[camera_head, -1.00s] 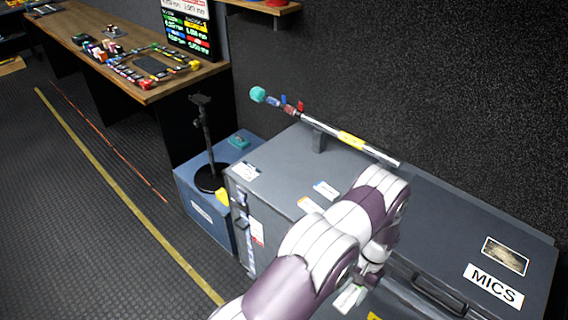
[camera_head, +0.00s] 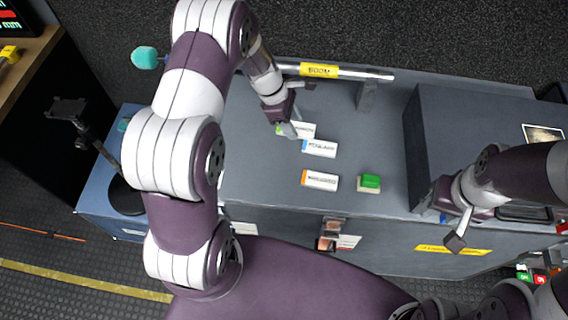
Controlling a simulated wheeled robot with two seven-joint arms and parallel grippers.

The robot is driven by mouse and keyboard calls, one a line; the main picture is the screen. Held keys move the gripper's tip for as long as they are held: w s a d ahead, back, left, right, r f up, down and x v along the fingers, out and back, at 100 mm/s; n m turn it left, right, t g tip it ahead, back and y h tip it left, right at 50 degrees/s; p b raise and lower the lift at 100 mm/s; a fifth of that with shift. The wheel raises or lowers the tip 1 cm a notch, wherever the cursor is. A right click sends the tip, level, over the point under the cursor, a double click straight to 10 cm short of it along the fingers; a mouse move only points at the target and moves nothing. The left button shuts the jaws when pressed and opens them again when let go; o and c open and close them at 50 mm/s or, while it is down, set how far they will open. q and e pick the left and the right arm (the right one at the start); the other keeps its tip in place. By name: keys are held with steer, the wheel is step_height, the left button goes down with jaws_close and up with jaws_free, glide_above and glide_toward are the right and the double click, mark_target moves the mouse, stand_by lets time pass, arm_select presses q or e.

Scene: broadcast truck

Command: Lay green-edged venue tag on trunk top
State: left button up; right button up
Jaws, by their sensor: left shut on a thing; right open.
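The green-edged venue tag (camera_head: 302,130) is a small white card with a green end, at the back of the row of tags on the grey trunk top (camera_head: 255,175). My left gripper (camera_head: 291,128) is shut on its green end, reaching down from the left. I cannot tell whether the tag touches the trunk top. A blue-edged tag (camera_head: 320,148) lies just in front of it, and an orange-edged tag (camera_head: 320,180) lies nearer the front edge. My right gripper (camera_head: 452,228) is open and empty at the right, by the trunk's front edge.
A boom pole (camera_head: 345,72) with a yellow label rests along the back of the trunk on a bracket. A green block (camera_head: 370,183) sits right of the orange-edged tag. A raised grey case (camera_head: 440,125) stands at the right. A black stand (camera_head: 125,192) is on the blue case at left.

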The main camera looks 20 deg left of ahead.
arm_select(q)
steer(key=shift+s+r+n, duration=0.15)
steer(key=shift+s+n, duration=0.35)
steer(key=shift+s, duration=0.35)
steer(key=s, duration=0.2)
glide_above(262, 171)
steer(key=w, duration=0.2)
steer(key=f, duration=0.5)
steer(key=shift+s+a+f, duration=0.25)
steer(key=shift+f, duration=0.15)
steer(key=shift+s+a+f, duration=0.2)
steer(key=shift+s+f, duration=0.1)
steer(key=shift+s, duration=0.2)
steer(key=shift+s+a+f, duration=0.2)
steer(key=shift+s+f, duration=0.05)
steer(key=shift+s, duration=0.2)
step_height(262, 171, down, 4)
steer(key=shift+w+r, duration=0.1)
steer(key=shift+w, duration=0.05)
steer(key=shift+a, duration=0.1)
steer(key=shift+f, duration=0.2)
steer(key=o, duration=1)
arm_select(e)
steer(key=shift+s+d+f, duration=0.1)
steer(key=shift+s+d, duration=0.05)
steer(key=shift+d, duration=0.1)
